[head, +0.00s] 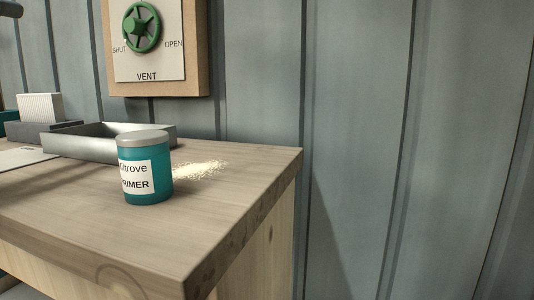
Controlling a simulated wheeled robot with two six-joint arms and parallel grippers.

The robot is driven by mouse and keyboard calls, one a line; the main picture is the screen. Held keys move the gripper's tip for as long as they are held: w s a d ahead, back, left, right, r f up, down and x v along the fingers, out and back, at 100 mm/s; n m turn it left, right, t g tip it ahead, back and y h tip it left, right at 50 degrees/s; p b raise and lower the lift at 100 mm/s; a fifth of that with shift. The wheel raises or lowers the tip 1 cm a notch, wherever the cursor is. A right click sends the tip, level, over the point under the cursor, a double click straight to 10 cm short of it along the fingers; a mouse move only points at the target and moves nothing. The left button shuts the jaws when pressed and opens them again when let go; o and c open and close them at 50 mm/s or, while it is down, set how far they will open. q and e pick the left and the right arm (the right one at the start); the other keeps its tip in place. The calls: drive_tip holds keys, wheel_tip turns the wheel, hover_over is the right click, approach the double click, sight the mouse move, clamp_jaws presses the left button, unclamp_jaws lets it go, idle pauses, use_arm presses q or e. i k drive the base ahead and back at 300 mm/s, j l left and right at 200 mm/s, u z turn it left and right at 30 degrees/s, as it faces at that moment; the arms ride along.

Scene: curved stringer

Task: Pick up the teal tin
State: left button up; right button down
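The teal tin (145,190) stands upright on the wooden bench near its right end. It has a grey lid and a white label reading "PRIMER" with part of another word above it. Neither of my grippers can be made out in the head view, so nothing is seen touching the tin.
A grey metal tray (90,145) lies behind the tin to the left. Pale sawdust (200,170) is spread right of the tin. The wooden bench (120,240) ends at the right. A white block (41,107) stands far left. A green vent wheel (142,27) is on the wall.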

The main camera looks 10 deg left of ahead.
sight(145, 155)
drive_tip(key=k+j, duration=0.1)
drive_tip(key=k, duration=1.15)
